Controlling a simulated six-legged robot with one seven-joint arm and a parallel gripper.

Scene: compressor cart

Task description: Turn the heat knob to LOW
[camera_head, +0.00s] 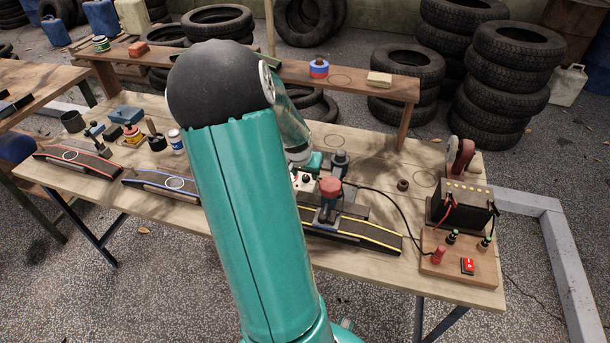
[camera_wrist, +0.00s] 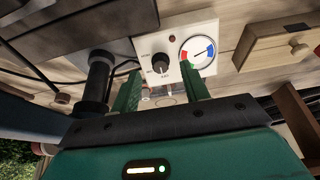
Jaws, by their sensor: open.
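The heat knob (camera_wrist: 160,63) is a small dark round knob on a white control panel (camera_wrist: 150,42). Small labels surround it, too small to read surely, and I cannot tell which one it points at. A round gauge with red and blue sectors (camera_wrist: 198,52) and a small red lamp (camera_wrist: 172,40) share the panel. My gripper (camera_wrist: 161,88) is open, one green finger on each side below the knob in the wrist view, with nothing visible between them. Whether a finger touches the panel is unclear. In the head view the panel (camera_head: 306,183) shows small, partly hidden by my arm.
A red-topped tool (camera_head: 330,187) stands by the panel on the wooden bench (camera_head: 130,200). A battery box (camera_head: 462,207) and a board with a red switch (camera_head: 468,266) are at right. A dark post (camera_wrist: 98,80) stands close left of my fingers in the wrist view.

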